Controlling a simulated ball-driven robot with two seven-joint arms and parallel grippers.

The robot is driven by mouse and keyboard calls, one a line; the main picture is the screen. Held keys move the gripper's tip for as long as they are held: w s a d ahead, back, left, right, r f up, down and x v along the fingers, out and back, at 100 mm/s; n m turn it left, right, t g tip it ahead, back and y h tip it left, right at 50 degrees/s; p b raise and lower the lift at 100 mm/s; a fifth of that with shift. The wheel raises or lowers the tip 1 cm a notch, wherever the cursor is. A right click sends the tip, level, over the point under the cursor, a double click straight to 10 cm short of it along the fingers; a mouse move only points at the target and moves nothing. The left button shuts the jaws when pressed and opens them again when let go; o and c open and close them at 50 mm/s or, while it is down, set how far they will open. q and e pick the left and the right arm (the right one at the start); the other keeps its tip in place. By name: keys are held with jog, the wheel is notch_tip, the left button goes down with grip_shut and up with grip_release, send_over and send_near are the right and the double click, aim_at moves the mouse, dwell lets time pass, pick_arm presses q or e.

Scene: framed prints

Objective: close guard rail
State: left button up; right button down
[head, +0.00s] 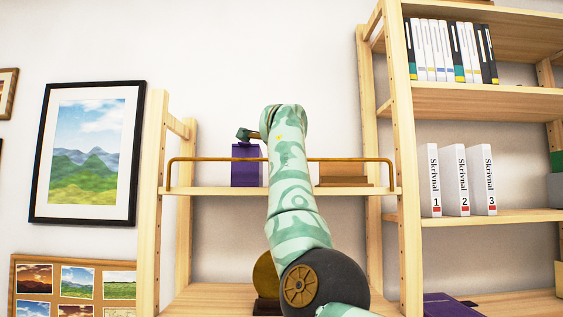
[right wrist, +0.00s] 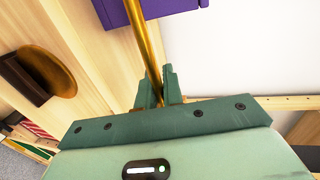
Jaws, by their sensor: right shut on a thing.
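The guard rail (head: 210,159) is a thin brass bar with bent ends, running across the front of the upper shelf of the middle rack. Its middle is hidden behind my right arm (head: 295,190) in the head view. In the right wrist view my right gripper (right wrist: 158,90) has its two green fingers shut on the brass bar (right wrist: 144,45), one on each side. The fingertips cannot be made out in the head view. My left gripper is not in view.
On the railed shelf (head: 210,191) stand a purple box (head: 246,170), close to the rail, and a wooden block (head: 343,174). A round brass object (head: 265,275) stands on the lower shelf. A taller bookcase (head: 400,150) is at the right, and a framed landscape (head: 88,150) hangs left.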

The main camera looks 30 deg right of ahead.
jog(key=c, duration=1.8)
grip_release()
jog(key=shift+o, duration=1.3)
jog(key=shift+w+d, duration=0.1)
jog(key=shift+w+d+f, duration=0.1)
jog(key=b+v, duration=0.8)
jog(key=v, duration=0.8)
